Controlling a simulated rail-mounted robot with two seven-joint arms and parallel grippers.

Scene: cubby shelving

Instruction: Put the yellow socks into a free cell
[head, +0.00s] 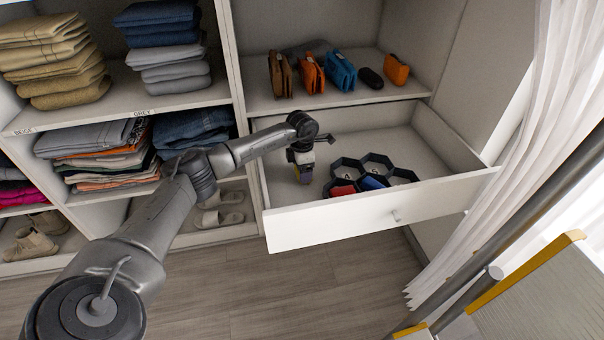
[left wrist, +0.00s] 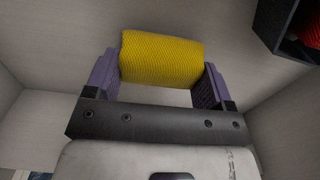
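The rolled yellow socks (left wrist: 162,62) lie between the purple fingers in the left wrist view, with a finger against each end. My left gripper (head: 304,173) points down inside the open drawer (head: 340,222), at its left side, and is shut on the socks. In the head view the socks are mostly hidden by the gripper. Dark hexagonal cells (head: 378,162) stand in the drawer to the right of the gripper. The front cells hold a red item (head: 342,189) and a blue item (head: 372,183); the back cells look empty. My right gripper is not in view.
The shelf above the drawer holds wallets and cases (head: 341,71). Folded clothes (head: 163,45) fill the cubbies to the left. A white curtain (head: 510,150) hangs at the right. The drawer front and side walls rise around the cells.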

